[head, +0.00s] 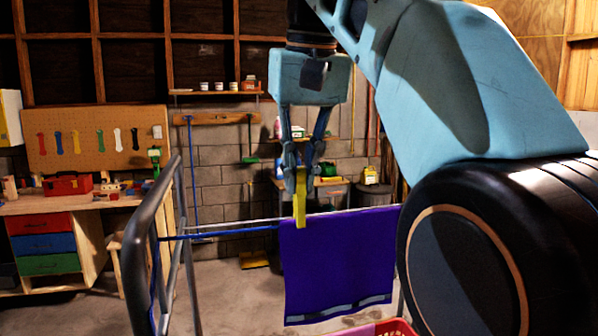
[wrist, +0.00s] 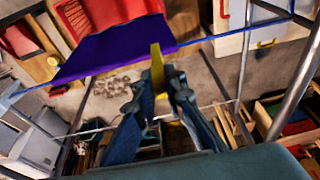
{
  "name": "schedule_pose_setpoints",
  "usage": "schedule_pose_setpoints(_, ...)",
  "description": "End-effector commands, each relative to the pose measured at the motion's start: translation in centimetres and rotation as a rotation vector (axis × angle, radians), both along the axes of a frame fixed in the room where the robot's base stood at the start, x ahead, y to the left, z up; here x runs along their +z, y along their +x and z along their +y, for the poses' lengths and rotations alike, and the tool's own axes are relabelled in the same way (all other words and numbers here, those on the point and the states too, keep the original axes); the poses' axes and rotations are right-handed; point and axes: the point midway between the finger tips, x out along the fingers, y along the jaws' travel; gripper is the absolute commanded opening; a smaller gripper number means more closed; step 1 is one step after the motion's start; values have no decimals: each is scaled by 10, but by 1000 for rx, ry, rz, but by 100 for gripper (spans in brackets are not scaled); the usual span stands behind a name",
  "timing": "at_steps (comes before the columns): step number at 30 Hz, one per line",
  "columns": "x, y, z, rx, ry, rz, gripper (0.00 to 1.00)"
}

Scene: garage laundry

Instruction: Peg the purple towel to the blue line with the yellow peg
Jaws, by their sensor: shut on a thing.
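The purple towel (head: 338,265) hangs over the blue line (head: 225,234), with a pale stripe near its lower edge. My gripper (head: 302,176) is shut on the yellow peg (head: 301,206), which points down. In the head view the peg's lower end overlaps the towel's top edge near its left corner. In the wrist view the peg (wrist: 157,62) reaches the edge of the towel (wrist: 110,48) near one end, beside the blue line (wrist: 232,34). I cannot tell whether the peg grips the towel and line.
A grey metal rack frame (head: 143,240) stands left of the towel. A white line (head: 205,226) runs behind the blue one. A red basket (head: 398,327) is below the towel. A workbench (head: 75,203) with coloured drawers is at the far left. Floor between bench and rack is partly clear.

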Motion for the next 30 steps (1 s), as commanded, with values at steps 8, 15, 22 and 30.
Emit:
schedule_pose_setpoints(8,-16,0,0,-1,0,1,0)
schedule_pose_setpoints(15,-28,0,0,-1,-1,2,0)
schedule_pose_setpoints(22,-39,0,0,0,-1,2,0)
schedule_pose_setpoints(30,-42,0,0,0,-1,2,16)
